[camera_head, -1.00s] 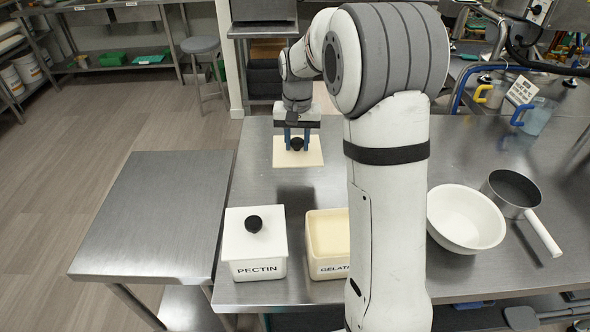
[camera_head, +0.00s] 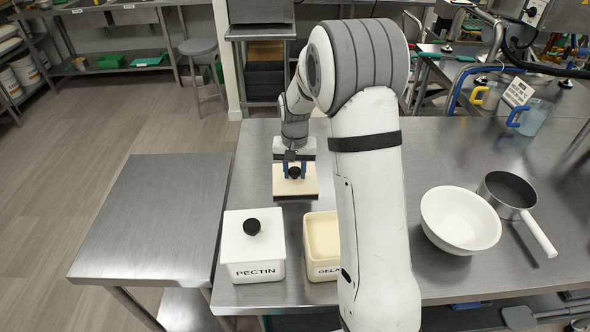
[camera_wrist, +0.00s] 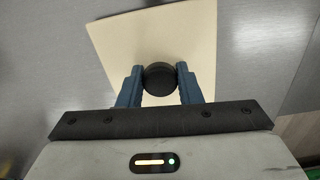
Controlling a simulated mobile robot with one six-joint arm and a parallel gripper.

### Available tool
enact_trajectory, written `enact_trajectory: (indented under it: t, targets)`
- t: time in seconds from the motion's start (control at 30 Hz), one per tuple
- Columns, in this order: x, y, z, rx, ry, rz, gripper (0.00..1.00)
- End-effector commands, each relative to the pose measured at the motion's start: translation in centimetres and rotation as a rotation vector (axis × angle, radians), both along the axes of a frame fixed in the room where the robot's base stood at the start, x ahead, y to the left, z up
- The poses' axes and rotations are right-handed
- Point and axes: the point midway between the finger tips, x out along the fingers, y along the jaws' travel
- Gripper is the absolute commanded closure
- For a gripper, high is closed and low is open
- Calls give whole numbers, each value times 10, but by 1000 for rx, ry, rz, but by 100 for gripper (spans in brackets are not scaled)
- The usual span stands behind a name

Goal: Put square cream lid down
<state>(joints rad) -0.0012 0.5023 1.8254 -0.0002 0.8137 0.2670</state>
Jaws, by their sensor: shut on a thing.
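The square cream lid (camera_head: 283,191) with a round black knob is over the steel table behind the two bins. My gripper (camera_head: 294,173) is shut on its knob, with blue fingers on either side. In the wrist view the lid (camera_wrist: 120,45) shows flat beyond the fingers, and my gripper (camera_wrist: 160,80) has the knob between its tips. The lid is low over the table; I cannot tell whether it touches. The open gelatin bin (camera_head: 321,248) is partly hidden by my arm.
The pectin bin (camera_head: 253,268) with its lid on stands left of the gelatin bin. A white bowl (camera_head: 460,222) and a saucepan (camera_head: 508,190) stand at the right. A lower steel side table (camera_head: 150,215) at the left is bare. The steel table (camera_head: 250,165) is clear around the lid.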

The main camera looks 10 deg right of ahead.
Motion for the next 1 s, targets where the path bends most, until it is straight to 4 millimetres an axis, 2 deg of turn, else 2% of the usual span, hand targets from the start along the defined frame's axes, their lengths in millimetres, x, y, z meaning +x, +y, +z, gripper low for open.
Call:
enact_trajectory:
  t: [0.03, 0.07, 0.3, 0.53, 0.67, 0.77, 1.0]
  targets:
    - [0, 0, -3, 0, 0, 0, 100]
    - [0, 0, -3, 0, 0, 0, 68]
    - [0, 0, -2, 0, 1, -1, 48]
    - [0, -1, -2, 0, 1, -1, 47]
    - [0, -1, 5, 0, -1, -2, 47]
    - [1, -1, 19, 0, -3, -2, 47]
    - [1, -1, 71, 0, -5, -2, 47]
